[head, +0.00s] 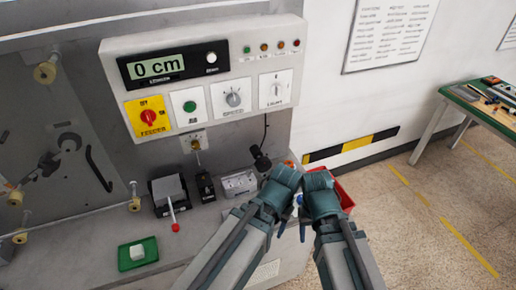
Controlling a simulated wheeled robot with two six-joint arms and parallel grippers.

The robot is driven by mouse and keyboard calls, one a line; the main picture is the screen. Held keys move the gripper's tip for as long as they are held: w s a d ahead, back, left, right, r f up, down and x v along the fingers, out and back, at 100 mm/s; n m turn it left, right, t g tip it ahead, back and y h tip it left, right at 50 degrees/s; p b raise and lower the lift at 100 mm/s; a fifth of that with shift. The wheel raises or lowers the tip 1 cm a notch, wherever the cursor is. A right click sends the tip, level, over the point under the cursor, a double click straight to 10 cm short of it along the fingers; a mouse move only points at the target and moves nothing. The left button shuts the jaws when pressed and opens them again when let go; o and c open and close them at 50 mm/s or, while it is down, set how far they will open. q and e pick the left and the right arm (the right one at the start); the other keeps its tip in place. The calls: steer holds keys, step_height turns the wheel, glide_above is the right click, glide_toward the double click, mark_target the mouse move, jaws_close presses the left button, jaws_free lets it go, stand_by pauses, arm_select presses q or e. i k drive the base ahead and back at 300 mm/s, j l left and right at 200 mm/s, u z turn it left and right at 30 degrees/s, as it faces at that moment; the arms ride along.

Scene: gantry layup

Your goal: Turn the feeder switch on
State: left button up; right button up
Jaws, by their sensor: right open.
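The feeder switch (148,116) is a red rotary knob on a yellow plate labelled FEEDER, at the lower left of the white control panel (205,70). Its knob looks roughly upright, towards the small OFF mark; the picture is too small to be sure. My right gripper (303,224) is open, below and to the right of the panel, well apart from the switch. My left gripper (280,226) is close beside it, also away from the switch; its jaws are too hidden to judge.
The panel also has a display (158,67) reading 0 cm, a green button (190,106), a grey dial (233,98) and a light switch (276,90). A red-tipped lever (174,226) and a green tray (138,254) are on the bench below. A red bin (345,197) is beside my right arm.

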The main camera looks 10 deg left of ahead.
mark_target(147, 116)
steer(key=u, duration=1.35)
steer(key=k+j+z, duration=0.1)
steer(key=k, duration=0.25)
steer(key=k+j+z, duration=0.15)
steer(key=k, duration=0.25)
